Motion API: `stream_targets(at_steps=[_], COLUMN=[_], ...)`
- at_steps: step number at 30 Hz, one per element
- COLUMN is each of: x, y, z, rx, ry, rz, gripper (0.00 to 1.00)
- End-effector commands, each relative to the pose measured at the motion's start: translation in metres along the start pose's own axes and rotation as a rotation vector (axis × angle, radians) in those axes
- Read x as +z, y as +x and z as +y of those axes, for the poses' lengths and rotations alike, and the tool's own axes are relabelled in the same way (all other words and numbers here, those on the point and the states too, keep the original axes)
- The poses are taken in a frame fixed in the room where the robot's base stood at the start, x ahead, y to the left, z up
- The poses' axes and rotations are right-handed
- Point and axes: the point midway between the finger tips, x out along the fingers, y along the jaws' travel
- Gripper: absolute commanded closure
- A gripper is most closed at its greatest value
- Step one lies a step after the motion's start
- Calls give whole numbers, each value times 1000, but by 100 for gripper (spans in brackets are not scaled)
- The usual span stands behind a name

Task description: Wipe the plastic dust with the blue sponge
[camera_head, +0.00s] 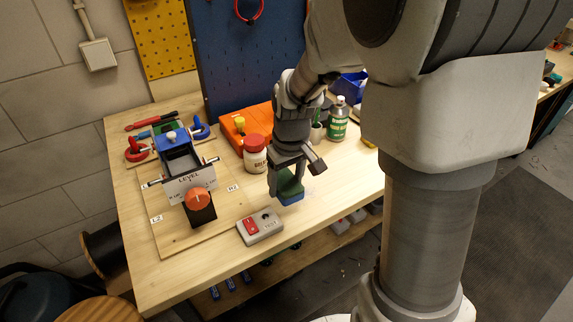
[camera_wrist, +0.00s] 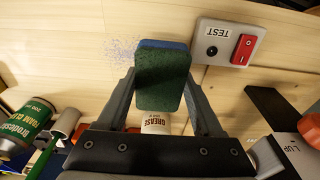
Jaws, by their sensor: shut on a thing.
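My gripper (camera_head: 287,178) is shut on the blue sponge (camera_head: 291,198), which has a dark green scouring face. In the wrist view the sponge (camera_wrist: 163,80) sits between the two fingers, green face toward the camera and a blue edge showing beyond. The plastic dust (camera_wrist: 121,49) is a patch of fine blue specks on the wooden bench, just left of the sponge in the wrist view. In the head view the dust (camera_head: 310,190) is faint, right of the sponge. The sponge is low at the bench top; I cannot tell whether it touches.
A grey TEST box (camera_head: 260,226) with a red switch stands close to the sponge. A red-capped grease jar (camera_head: 255,155), a green bottle (camera_head: 338,122) and an orange case (camera_head: 243,122) stand behind. The LEVEL fixture (camera_head: 190,180) is at left. The bench's front edge is near.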

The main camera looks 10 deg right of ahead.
Motion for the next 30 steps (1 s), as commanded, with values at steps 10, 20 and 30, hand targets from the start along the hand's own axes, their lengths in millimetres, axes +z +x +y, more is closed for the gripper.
stream_targets(at_steps=[10, 20, 30], x=[-11, -12, -12], y=[-33, -36, -36], z=[0, 0, 0], rx=[1, 1, 1], ry=[1, 1, 2], rz=[0, 0, 0], gripper=[77, 77, 77])
